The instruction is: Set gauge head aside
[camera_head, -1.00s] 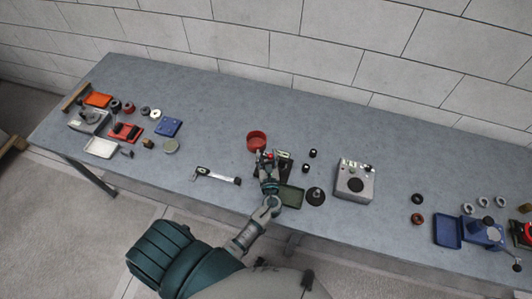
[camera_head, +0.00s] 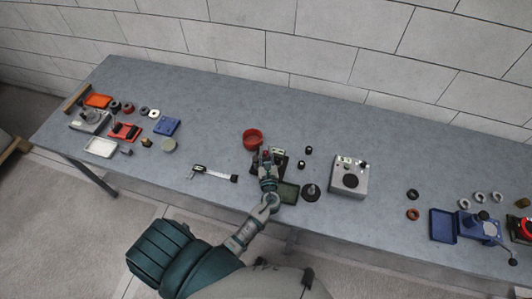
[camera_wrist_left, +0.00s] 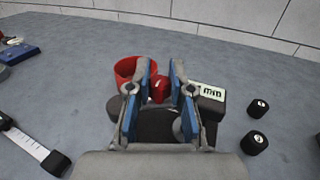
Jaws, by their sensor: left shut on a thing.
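My left gripper (camera_head: 267,156) is over a dark fixture near the middle of the table; it also shows in the left wrist view (camera_wrist_left: 160,84). Its blue-padded fingers are shut on a small red part (camera_wrist_left: 160,91), which I take for the gauge head. The fingers hide its sides and most of its lower end. Below it is the black fixture (camera_wrist_left: 211,109) with a white "mm" label. I cannot tell whether the red part still touches the fixture. A round red open dish (camera_head: 252,136) stands just behind; it shows in the wrist view (camera_wrist_left: 126,70). My right gripper is out of view.
Two small black knobs (camera_wrist_left: 257,108) stand right of the fixture. A caliper (camera_head: 213,174) lies to the left, a green tray (camera_head: 289,193) and dark round-based piece (camera_head: 311,193) in front, a grey box (camera_head: 349,177) at right. The table behind the dish is clear.

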